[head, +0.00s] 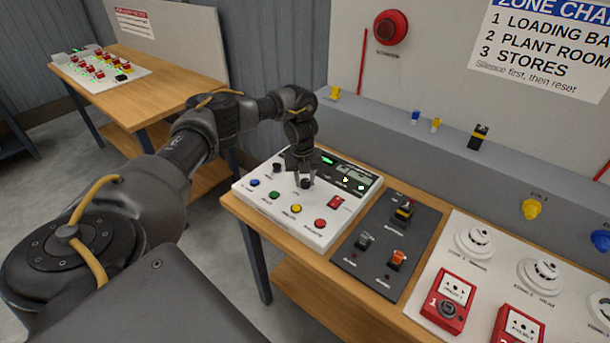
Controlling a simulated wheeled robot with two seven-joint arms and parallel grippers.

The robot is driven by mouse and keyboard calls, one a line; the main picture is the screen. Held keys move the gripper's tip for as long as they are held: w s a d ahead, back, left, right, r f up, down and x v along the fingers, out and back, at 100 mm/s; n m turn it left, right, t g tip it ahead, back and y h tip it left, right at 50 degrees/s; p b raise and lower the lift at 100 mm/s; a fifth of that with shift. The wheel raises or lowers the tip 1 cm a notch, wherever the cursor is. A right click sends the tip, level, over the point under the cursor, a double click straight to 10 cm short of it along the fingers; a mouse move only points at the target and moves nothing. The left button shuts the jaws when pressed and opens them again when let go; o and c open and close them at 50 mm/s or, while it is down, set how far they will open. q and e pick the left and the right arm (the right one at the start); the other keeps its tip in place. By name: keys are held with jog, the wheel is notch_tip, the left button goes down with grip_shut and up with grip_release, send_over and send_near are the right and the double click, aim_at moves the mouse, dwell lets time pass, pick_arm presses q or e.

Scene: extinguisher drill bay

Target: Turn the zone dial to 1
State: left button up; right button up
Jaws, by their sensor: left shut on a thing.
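The white alarm panel (263,215) sits on the near wooden bench, with a dark display at its far right side. My left gripper (305,179) reaches down over the panel from the left. It is shut on a black dial (307,184) that I take to be the zone dial; the fingers hide much of it. The dial's pointer and its number marks are too small to read. A second black knob (277,167) stands left of the gripper, near the panel's back edge. My right gripper is not in view.
Around the gripper are blue (255,183), green (275,195), yellow (296,208) and red (320,223) buttons and a red switch (336,202). A dark switch plate (375,270) lies to the right, then a white board with detectors and red call points (448,300).

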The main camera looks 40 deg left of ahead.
aim_at(304, 182)
pick_arm(q)
jog(key=n+p, duration=0.2)
jog(key=n, duration=0.1)
jog(key=shift+r+n, duration=0.2)
jog(key=shift+n, duration=0.1)
jog(key=shift+w+f+n+p, duration=0.1)
jog(key=shift+n+p, duration=0.8)
jog(key=shift+n, duration=0.8)
jog(key=o, duration=1)
jog(key=shift+f, duration=0.1)
jog(key=shift+c, duration=0.2)
jog(key=shift+d+r, duration=0.1)
jog(key=shift+r, duration=0.25)
notch_tip(304, 182, up, 10)
jog(key=shift+s+p, duration=0.35)
